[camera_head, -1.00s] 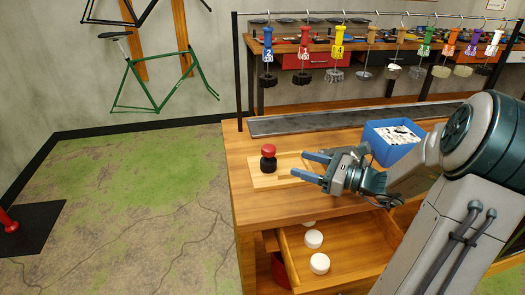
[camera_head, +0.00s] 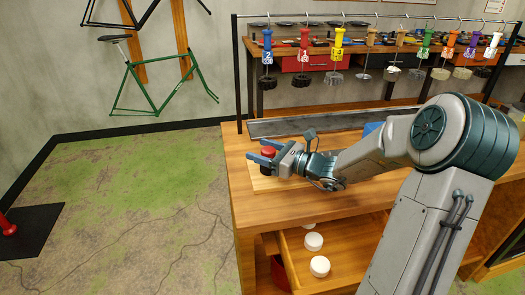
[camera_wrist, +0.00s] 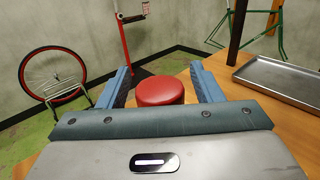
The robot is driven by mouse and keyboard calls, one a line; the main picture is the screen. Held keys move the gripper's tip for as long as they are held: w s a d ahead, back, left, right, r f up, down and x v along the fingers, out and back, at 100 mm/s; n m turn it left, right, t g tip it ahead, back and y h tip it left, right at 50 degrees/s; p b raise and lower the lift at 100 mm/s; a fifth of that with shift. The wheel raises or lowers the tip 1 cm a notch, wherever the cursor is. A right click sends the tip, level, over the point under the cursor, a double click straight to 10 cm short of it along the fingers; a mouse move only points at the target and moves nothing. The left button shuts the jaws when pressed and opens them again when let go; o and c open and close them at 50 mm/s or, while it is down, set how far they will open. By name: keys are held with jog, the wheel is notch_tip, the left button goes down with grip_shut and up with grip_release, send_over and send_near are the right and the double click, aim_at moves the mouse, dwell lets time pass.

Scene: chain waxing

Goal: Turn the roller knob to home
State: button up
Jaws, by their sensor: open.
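The roller knob (camera_head: 267,153) has a red round top and a dark body below. It stands upright on a light wooden board on the workbench. In the wrist view its red top (camera_wrist: 160,91) sits between the two blue fingers. My gripper (camera_head: 262,151) is open, with one finger on each side of the knob. In the wrist view my gripper (camera_wrist: 163,88) shows gaps between its fingers and the red top.
A metal tray (camera_head: 310,124) lies along the bench's back edge. A blue box (camera_head: 372,128) is mostly hidden behind my arm. The open drawer (camera_head: 345,255) below holds white round pucks (camera_head: 313,241). Several coloured-handled tools (camera_head: 338,48) hang from a rail behind.

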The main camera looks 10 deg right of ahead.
jog(key=c, duration=1)
jog(key=shift+m+t+h+b, duration=0.3)
jog(key=shift+t, duration=0.1)
